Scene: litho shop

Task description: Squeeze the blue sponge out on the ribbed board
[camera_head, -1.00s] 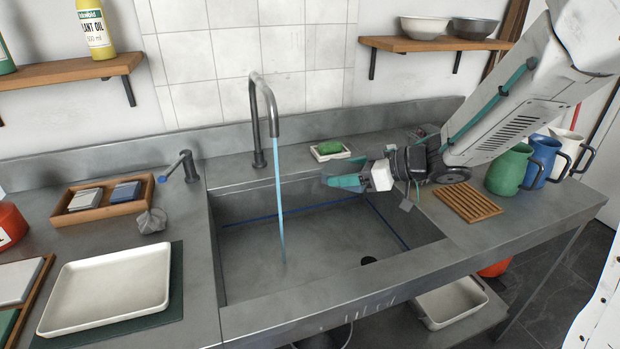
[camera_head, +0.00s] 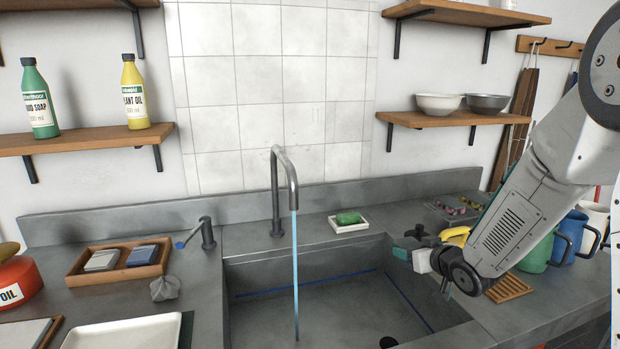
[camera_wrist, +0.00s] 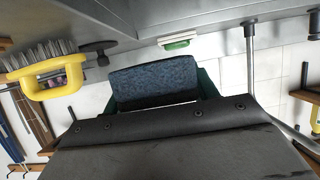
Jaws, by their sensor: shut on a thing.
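My gripper (camera_head: 404,254) is over the right side of the sink, near its right edge. In the wrist view its dark green fingers (camera_wrist: 158,92) are shut on a speckled dark blue sponge (camera_wrist: 155,76). In the head view I cannot make out the sponge, as the gripper is small and partly hidden by my arm. The ribbed wooden board (camera_head: 510,288) lies on the counter right of the sink. It is partly hidden behind my arm, and my gripper is to its left, apart from it.
Water runs from the tap (camera_head: 291,185) into the sink (camera_head: 330,310). Green soap (camera_head: 348,217) sits in a white dish behind the sink. A yellow-handled brush (camera_wrist: 50,80) and mugs (camera_head: 570,235) are on the right. A wooden tray (camera_head: 78,279) holds grey and blue blocks.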

